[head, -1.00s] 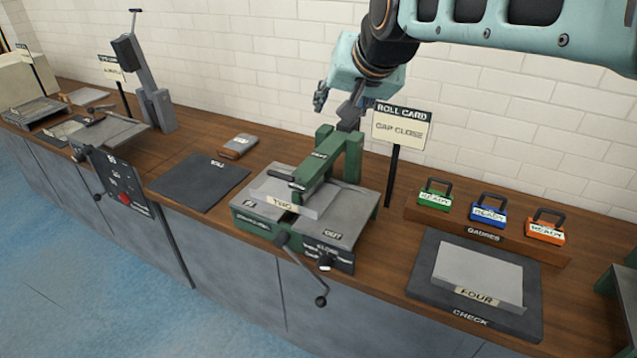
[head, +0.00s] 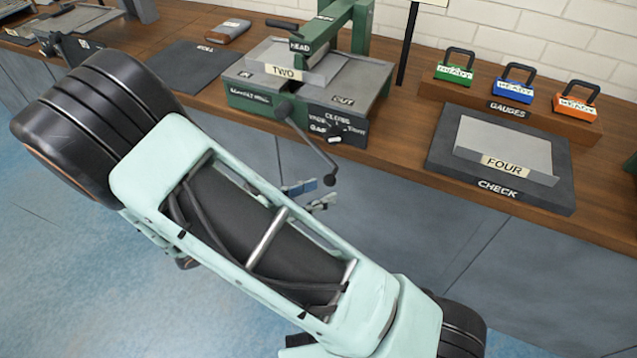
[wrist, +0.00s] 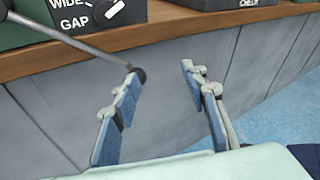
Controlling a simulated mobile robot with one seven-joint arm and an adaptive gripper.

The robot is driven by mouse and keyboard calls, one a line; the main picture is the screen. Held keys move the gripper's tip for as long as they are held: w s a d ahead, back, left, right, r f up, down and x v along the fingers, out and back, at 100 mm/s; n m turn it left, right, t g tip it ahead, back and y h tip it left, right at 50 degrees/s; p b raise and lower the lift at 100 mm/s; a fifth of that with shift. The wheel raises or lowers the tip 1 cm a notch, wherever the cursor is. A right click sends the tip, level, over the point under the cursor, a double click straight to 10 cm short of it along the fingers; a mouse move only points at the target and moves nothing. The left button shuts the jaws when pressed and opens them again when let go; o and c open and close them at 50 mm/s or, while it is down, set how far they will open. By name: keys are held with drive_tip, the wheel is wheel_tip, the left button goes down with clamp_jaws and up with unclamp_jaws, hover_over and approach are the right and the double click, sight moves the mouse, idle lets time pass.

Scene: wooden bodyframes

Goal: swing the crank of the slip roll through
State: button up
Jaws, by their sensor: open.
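The slip roll (head: 262,98) is a green machine with a grey top at the bench front; a plate marked TWO (head: 287,72) lies under its head. Its crank (head: 308,141) hangs down and right off the front, ending in a dark knob (head: 330,180). My gripper (head: 312,193) is open and empty in front of the cabinets, close to the knob. In the wrist view my gripper (wrist: 160,72) shows both blue-padded fingers apart. There the crank knob (wrist: 138,74) is at the left fingertip; I cannot tell whether they touch.
A gap selector (head: 335,139) sits on the machine's front, right of the crank. To the right, a CHECK pad (head: 440,160) holds a plate marked FOUR (head: 505,140), with padlock-shaped gauges behind. The bench front edge runs above my gripper; the floor space before it is free.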

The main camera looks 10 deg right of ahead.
sight(326, 185)
drive_tip(key=a+f+n+t+b, duration=0.25)
drive_tip(key=f+n+t, duration=0.2)
drive_tip(key=n, duration=0.25)
drive_tip(key=shift+n+t, duration=0.25)
drive_tip(key=shift+n, duration=0.05)
drive_tip(key=x, duration=1)
drive_tip(key=shift+w+a+r, duration=0.1)
clamp_jaws()
